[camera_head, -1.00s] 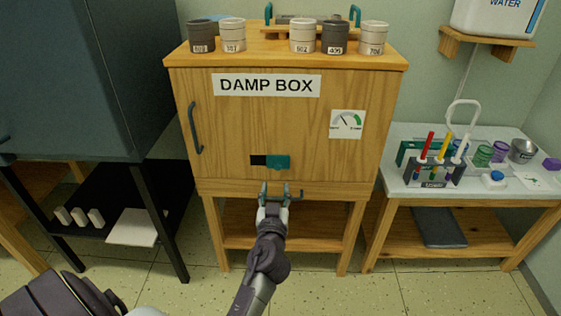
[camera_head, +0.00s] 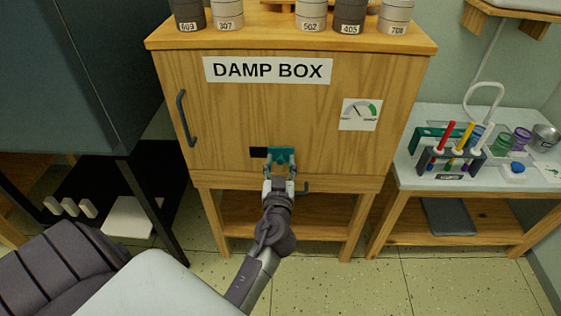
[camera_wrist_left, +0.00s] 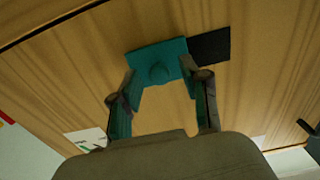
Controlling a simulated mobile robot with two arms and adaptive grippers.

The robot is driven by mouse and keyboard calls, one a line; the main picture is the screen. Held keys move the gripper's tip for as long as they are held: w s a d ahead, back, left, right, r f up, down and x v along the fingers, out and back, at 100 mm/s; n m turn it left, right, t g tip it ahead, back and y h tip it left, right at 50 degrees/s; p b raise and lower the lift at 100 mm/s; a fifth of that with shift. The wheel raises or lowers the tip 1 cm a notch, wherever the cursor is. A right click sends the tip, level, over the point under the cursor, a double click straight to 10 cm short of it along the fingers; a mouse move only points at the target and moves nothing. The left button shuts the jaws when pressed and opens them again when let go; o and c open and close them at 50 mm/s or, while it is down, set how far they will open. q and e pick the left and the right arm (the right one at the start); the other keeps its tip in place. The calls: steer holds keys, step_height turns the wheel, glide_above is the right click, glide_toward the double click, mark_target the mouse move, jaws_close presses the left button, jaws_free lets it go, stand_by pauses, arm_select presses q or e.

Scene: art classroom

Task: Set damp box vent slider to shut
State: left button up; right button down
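The damp box (camera_head: 222,110) is a wooden cabinet with a labelled door, straight ahead. Its teal vent slider (camera_head: 281,153) sits low on the door, with the black vent opening (camera_head: 258,152) showing on its left. The slider also shows in the left wrist view (camera_wrist_left: 160,50) with a round knob in its middle, and the black opening (camera_wrist_left: 210,45) is on its right there. My left gripper (camera_head: 280,165) is open at the slider, its fingers apart on either side of the knob. I cannot tell whether they touch the plate. My right gripper is not in view.
A dark door handle (camera_head: 187,122) is on the door's left, and a dial (camera_head: 359,114) on its right. Several jars (camera_head: 312,12) stand on top. A side table (camera_head: 440,183) with a tool rack is at right. A dark shelf stand (camera_head: 150,205) is at left.

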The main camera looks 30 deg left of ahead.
arm_select(q)
jaws_close()
steer(key=shift+a, duration=0.1)
